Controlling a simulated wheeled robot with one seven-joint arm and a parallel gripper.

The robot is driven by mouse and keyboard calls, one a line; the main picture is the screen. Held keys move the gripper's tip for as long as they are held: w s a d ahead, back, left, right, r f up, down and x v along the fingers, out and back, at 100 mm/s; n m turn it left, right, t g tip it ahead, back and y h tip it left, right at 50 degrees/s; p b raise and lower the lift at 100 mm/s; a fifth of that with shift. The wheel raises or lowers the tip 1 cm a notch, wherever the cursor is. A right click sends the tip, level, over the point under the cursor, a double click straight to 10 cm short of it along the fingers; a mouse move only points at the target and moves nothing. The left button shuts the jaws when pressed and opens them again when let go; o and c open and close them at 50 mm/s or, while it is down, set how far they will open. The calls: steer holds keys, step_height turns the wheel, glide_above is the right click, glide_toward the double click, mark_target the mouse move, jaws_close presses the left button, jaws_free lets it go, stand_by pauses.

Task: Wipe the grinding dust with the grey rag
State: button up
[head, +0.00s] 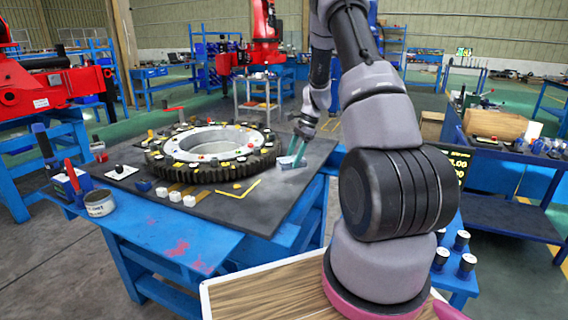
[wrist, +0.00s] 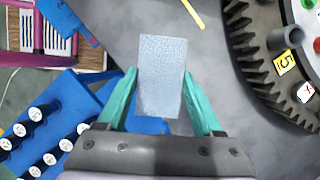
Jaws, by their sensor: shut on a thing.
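The grey rag (wrist: 162,75) is a flat, pale blue-grey rectangle with a textured face. It sits between the teal fingers of my gripper (wrist: 162,103), which is shut on it. In the head view my gripper (head: 296,148) is at the right part of the dark grey board, right of the big gear ring. The rag (head: 287,162) shows there low over the board; I cannot tell whether it touches. The dark board (head: 262,212) has faint darker, smudgy patches, but I cannot clearly pick out the grinding dust.
The toothed gear ring (head: 212,171), with several small coloured parts on it, fills the board's middle. A yellow angle piece (head: 240,190), white cubes (head: 175,197) and a tin (head: 99,204) lie in front. Several dark capped pieces (head: 462,240) stand at right. Pink smears mark the blue table.

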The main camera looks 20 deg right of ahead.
steer(key=shift+w+d+f, duration=0.1)
steer(key=shift+w+d, duration=0.1)
steer(key=shift+d, duration=0.5)
steer(key=shift+d+f, duration=0.1)
steer(key=shift+f, duration=0.1)
glide_above(293, 184)
steer(key=d, duration=0.1)
steer(key=shift+d+f, duration=0.15)
steer(key=shift+f, duration=2.7)
step_height(293, 184, down, 2)
steer(key=shift+w+a+r, duration=0.1)
steer(key=shift+w+a, duration=0.55)
steer(key=shift+c, duration=0.5)
steer(key=shift+w+a, duration=0.65)
steer(key=shift+a, duration=0.05)
steer(key=shift+w+a, duration=0.2)
steer(key=shift+s+d, duration=0.55)
steer(key=shift+d, duration=0.1)
steer(key=shift+s+d, duration=0.95)
step_height(293, 184, up, 3)
steer(key=shift+w+a+f, duration=0.1)
steer(key=shift+f, duration=0.1)
steer(key=shift+r, duration=2.75)
